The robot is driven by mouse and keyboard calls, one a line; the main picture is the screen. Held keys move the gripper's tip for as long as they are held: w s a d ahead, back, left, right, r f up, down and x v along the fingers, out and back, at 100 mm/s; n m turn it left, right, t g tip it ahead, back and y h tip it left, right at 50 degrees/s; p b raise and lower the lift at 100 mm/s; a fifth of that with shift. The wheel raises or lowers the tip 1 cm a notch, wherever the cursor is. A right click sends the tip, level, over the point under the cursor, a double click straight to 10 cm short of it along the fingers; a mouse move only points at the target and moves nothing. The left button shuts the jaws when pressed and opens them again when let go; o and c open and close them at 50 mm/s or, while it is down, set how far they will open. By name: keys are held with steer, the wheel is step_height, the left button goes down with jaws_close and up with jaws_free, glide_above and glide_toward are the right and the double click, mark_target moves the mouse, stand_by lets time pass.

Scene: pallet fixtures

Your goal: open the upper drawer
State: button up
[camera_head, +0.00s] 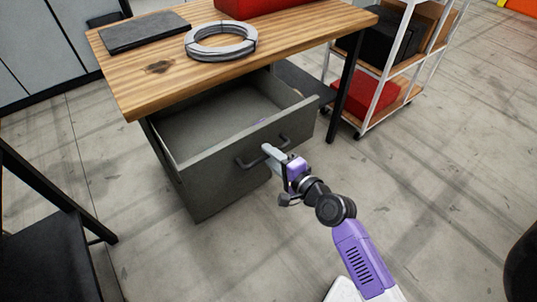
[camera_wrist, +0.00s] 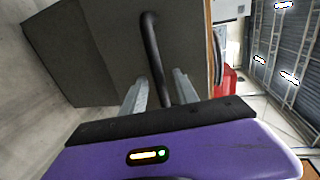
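The upper drawer (camera_head: 225,163) is dark grey and stands pulled well out from under the wooden tabletop, its inside showing. Its dark bar handle (camera_head: 252,161) is on the front face. My gripper (camera_head: 271,153) is at the handle. In the wrist view the handle (camera_wrist: 151,45) runs between the two fingers of my gripper (camera_wrist: 160,88), with a visible gap on each side, so the fingers look open around it. A small purplish thing in the drawer is too small to make out.
The wooden workbench (camera_head: 140,79) carries a coiled ring (camera_head: 221,41), a dark flat slab (camera_head: 145,32) and a red box (camera_head: 265,5). A white-framed shelf cart (camera_head: 400,50) stands at right. A black chair (camera_head: 45,230) is at left.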

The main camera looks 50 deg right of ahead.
steer(key=v, duration=0.6)
steer(key=shift+s, duration=0.25)
steer(key=shift+a, duration=0.1)
steer(key=s+a+r+n+y+p, duration=0.1)
steer(key=s+a+r+n+y, duration=0.1)
steer(key=s+a+r+n, duration=0.3)
steer(key=s+a+r+n+y+p, duration=0.1)
steer(key=s+a+r+n, duration=0.4)
steer(key=s+a+n, duration=0.9)
steer(key=shift+s+a+r+n+y+p, duration=0.3)
steer(key=shift+s+n+y, duration=0.25)
steer(key=shift+n, duration=0.55)
steer(key=shift+f, duration=0.1)
